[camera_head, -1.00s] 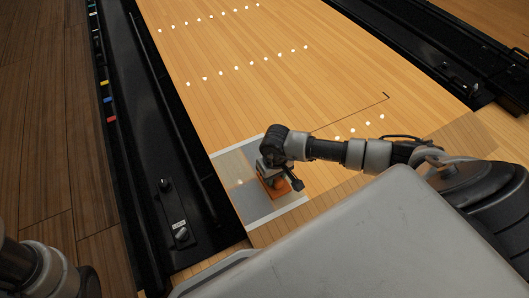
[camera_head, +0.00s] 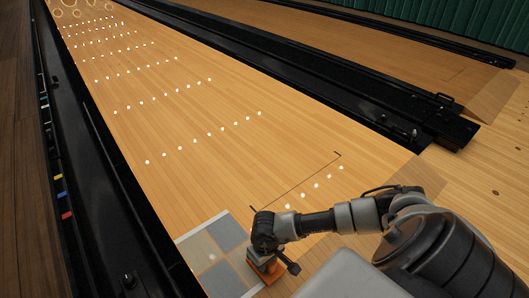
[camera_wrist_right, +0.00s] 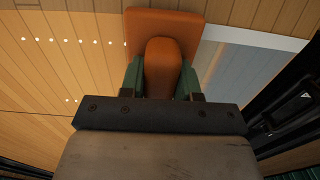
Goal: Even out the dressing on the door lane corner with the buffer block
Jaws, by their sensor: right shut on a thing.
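The buffer block is an orange block with a rounded handle (camera_head: 268,272). It also fills the top middle of the right wrist view (camera_wrist_right: 165,22). My right gripper (camera_wrist_right: 161,78) is shut on its handle, with a green-padded finger on each side. In the head view the block is at the right side of the door lane corner (camera_head: 207,250), a white-edged patch with grey-blue and pale tan squares. A small light spot shows on the pale square. Whether the block's underside touches the lane is hidden. My left gripper is out of view.
The wooden lane (camera_head: 190,130) with rows of white dots runs away and is clear. A black gutter (camera_head: 110,190) with a knob borders the corner on the left. Another black channel (camera_head: 370,100) lies on the right. Coloured tabs mark the far left edge.

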